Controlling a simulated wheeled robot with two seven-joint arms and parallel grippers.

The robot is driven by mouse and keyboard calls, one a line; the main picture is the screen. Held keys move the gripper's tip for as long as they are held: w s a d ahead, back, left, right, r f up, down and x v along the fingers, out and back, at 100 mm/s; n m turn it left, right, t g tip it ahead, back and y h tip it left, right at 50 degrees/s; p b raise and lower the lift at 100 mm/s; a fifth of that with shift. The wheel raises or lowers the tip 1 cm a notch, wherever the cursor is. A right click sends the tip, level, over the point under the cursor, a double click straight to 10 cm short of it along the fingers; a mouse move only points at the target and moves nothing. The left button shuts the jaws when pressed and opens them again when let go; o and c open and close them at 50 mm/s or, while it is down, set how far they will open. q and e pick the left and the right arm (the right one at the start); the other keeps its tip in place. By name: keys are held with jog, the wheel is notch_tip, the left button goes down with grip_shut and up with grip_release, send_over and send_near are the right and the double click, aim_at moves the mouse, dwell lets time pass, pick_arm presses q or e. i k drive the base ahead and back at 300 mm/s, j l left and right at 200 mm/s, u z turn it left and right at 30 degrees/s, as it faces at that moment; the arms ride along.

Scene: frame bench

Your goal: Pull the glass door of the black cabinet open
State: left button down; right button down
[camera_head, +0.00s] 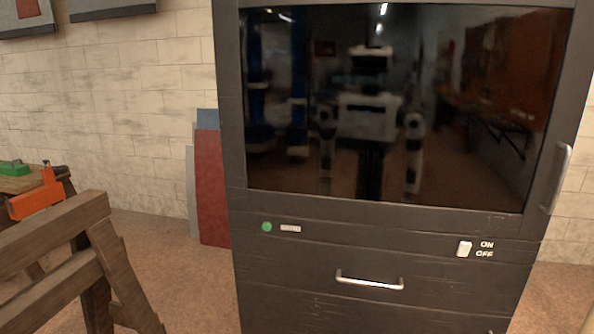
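The black cabinet (340,240) stands upright in front of me, right of centre. Its glass door (290,150) fills the upper part and looks shut, with its dark pane reflecting a robot and the room. A light metal vertical handle (557,178) sits on the right edge of the door frame. Neither of my grippers shows directly. The reflection shows two arms hanging down, but the grippers there are too dark to read.
Below the door are a green button (266,227), an ON/OFF switch (464,249) and a drawer handle (369,280). A wooden sawhorse (80,260) stands at the left. Red and grey boards (212,185) lean at the wall. Brown floor between them is clear.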

aim_at(451, 116)
jog(key=z, duration=0.6)
jog(key=l+z, duration=0.25)
jog(key=z, duration=0.25)
jog(key=i+l+z, duration=0.2)
jog(key=z, duration=0.3)
jog(key=i+l+z, duration=0.15)
jog(key=z, duration=0.35)
jog(key=l, duration=0.1)
